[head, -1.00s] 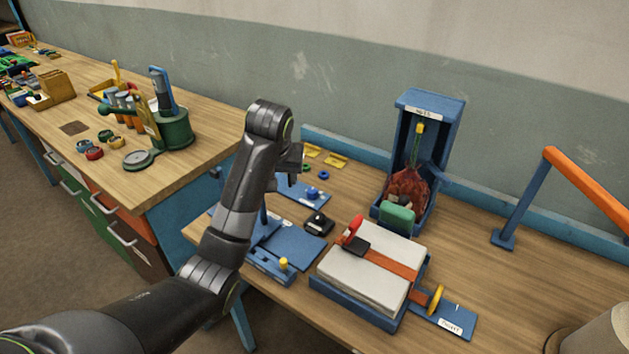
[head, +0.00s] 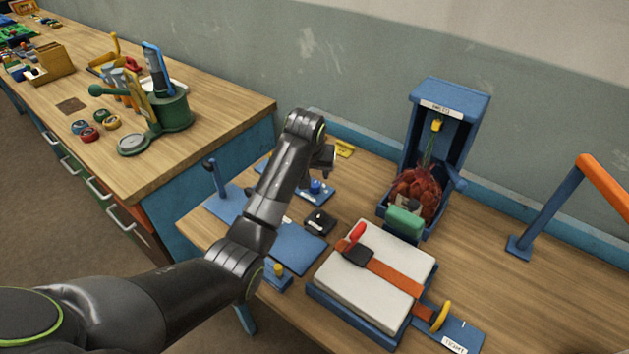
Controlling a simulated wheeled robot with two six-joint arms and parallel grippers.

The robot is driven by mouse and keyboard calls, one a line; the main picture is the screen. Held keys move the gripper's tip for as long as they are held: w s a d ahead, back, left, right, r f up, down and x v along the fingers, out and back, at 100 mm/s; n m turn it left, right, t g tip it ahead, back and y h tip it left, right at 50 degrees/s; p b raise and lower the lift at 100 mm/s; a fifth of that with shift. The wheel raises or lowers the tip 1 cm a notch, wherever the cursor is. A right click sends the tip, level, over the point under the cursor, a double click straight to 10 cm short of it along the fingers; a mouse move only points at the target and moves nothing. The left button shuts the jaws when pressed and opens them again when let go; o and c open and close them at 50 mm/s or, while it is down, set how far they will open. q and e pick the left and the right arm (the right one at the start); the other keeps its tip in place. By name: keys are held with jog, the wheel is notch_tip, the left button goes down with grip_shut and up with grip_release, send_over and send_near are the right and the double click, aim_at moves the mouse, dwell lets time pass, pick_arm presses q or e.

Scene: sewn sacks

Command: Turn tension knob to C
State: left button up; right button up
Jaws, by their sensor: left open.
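A small round blue knob (head: 316,187) stands on a blue plate with a white label on the right-hand bench; it looks like the tension knob. Its marks are too small to read, so I cannot tell its setting. My left gripper (head: 324,163) is just above and behind the knob in the picture, open and empty. I cannot tell whether it touches the knob. My left forearm hides part of the plates to the left of the knob. My right gripper is not in view.
A white pad with an orange strap (head: 382,271) lies in a blue tray. A blue tower (head: 449,100) holds a red net sack (head: 413,192). An orange-topped rail (head: 601,186) stands at right. Bare wood lies between tower and rail.

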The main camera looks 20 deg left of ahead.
aim_at(314, 184)
pick_arm(q)
jog(key=x, duration=0.4)
jog(key=shift+f, duration=0.15)
jog(key=x, duration=0.3)
jog(key=shift+w, duration=0.1)
jog(key=shift+w+f, duration=0.15)
jog(key=shift+f, duration=0.25)
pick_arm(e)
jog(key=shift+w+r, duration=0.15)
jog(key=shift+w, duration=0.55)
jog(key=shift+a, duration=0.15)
pick_arm(q)
jog(key=c, duration=1)
jog(key=shift+o, duration=0.2)
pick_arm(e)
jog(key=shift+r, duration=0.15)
